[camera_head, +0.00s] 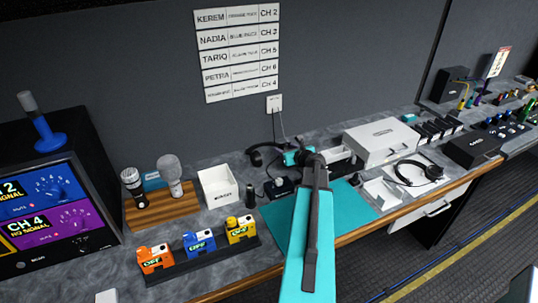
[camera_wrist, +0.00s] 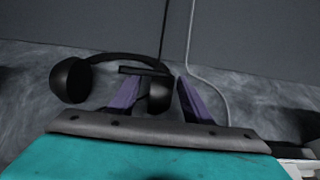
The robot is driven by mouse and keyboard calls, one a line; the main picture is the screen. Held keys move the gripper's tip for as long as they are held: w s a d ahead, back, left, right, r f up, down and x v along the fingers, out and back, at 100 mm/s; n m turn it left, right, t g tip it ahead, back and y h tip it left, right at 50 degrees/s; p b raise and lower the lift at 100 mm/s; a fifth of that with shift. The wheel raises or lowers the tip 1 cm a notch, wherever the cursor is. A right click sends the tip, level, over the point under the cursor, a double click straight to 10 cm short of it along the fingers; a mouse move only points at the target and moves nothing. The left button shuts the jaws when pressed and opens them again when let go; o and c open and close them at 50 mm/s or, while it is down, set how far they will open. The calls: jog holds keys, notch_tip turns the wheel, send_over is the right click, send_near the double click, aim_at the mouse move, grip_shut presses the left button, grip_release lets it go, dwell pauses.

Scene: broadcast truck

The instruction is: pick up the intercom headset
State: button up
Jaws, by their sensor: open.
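A black headset (camera_head: 256,156) lies at the back of the counter, below a small wall plate with a cable, partly hidden by my arm. In the wrist view the headset (camera_wrist: 70,82) shows one round earcup at left and a band arching right to a second dark part. My gripper (camera_wrist: 157,78) is open, its two purple fingers on either side of that right-hand part, with no visible grip on it. Contact cannot be told. A second black headset (camera_head: 419,172) lies at the right on the counter. I cannot tell by label which one is the intercom headset.
A white box (camera_head: 217,187), a wooden block with microphones (camera_head: 160,207) and a rack of coloured packs (camera_head: 199,249) stand left of my arm. A teal mat (camera_head: 347,203) lies under it. A large white case (camera_head: 381,139) stands right. The dark wall is close behind.

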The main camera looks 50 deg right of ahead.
jog(key=shift+p+x, duration=0.8)
jog(key=shift+x, duration=0.6)
jog(key=shift+p+x, duration=0.35)
jog(key=shift+x, duration=0.9)
jog(key=shift+s+f, duration=0.1)
jog(key=shift+s, duration=0.05)
grip_shut()
